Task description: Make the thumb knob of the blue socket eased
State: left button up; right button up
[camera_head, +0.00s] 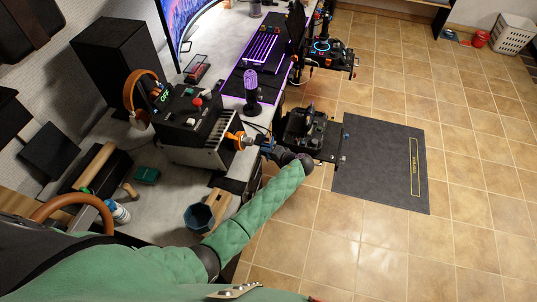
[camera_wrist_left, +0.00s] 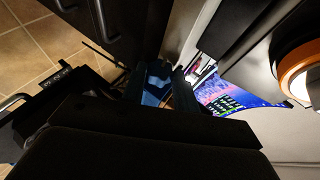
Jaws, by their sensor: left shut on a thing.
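My left gripper (camera_head: 264,146) is at the right side of a grey and black panel box (camera_head: 200,130), at the end of my green-sleeved arm. In the left wrist view its dark fingers (camera_wrist_left: 162,80) are shut on a small blue part (camera_wrist_left: 155,88), seemingly the blue socket's thumb knob. The fingers hide most of it. An orange and white round fitting (camera_wrist_left: 298,70) lies to the right of the fingers, apart from them. In the head view an orange fitting (camera_head: 240,140) shows on the box beside the gripper. My right gripper is not in view.
Black control units (camera_head: 305,132) stand just right of the gripper. A microphone (camera_head: 251,90) and a lit keyboard (camera_head: 263,47) are farther back. A blue hexagonal cup (camera_head: 199,217) is near my arm. Open tiled floor (camera_head: 300,235) lies to the right.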

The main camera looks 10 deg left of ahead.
pick_arm(q)
jog(key=shift+h, duration=0.7)
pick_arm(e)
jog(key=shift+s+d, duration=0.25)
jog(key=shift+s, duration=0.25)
pick_arm(q)
jog(key=o, duration=1)
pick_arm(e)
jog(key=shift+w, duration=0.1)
pick_arm(q)
jog(key=shift+b+v, duration=1.7)
jog(key=shift+v, duration=2.2)
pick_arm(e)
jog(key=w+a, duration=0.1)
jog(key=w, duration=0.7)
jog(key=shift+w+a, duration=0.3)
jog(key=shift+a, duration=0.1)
